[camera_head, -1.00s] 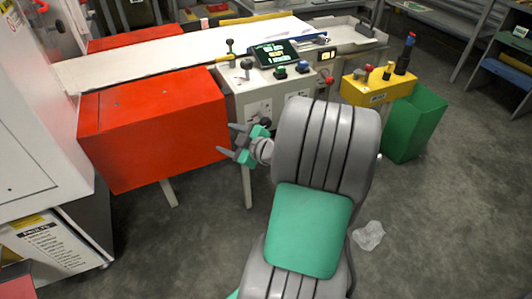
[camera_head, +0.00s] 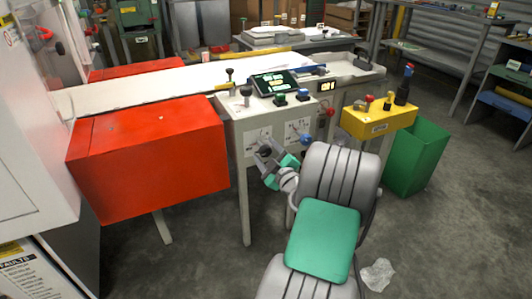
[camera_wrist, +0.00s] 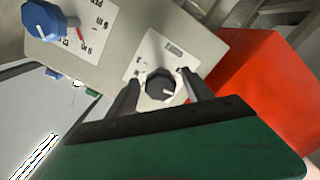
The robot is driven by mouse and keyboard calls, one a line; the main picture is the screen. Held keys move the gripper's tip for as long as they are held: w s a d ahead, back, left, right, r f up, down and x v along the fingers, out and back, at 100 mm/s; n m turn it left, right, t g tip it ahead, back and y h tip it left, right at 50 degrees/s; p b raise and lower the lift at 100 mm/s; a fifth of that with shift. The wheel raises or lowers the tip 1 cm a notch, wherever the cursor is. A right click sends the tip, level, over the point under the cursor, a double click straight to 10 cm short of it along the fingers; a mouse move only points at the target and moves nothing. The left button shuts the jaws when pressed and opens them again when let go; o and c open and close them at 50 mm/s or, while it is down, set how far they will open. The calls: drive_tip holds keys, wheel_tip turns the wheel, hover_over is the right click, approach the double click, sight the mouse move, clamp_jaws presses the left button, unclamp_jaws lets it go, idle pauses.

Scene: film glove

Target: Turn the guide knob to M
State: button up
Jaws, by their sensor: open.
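My gripper (camera_head: 268,158) is open in front of the left dial plate (camera_head: 257,140) on the white machine's front panel. In the wrist view, my gripper (camera_wrist: 160,82) has one finger on each side of a dark round knob (camera_wrist: 158,88) with a short white pointer mark. Whether the fingers touch it is unclear. A blue knob (camera_wrist: 45,20) with a white mark sits on the neighbouring dial plate, and it also shows in the head view (camera_head: 307,140). The lettering on both plates is too small or blurred to tell which knob is the guide knob.
A red box (camera_head: 150,160) stands close left of my gripper. A screen (camera_head: 274,83) and several small knobs sit on the machine's top. A yellow control box (camera_head: 378,122) and a green bin (camera_head: 415,160) stand to the right.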

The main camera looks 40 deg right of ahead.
drive_tip(key=shift+c, duration=0.5)
clamp_jaws()
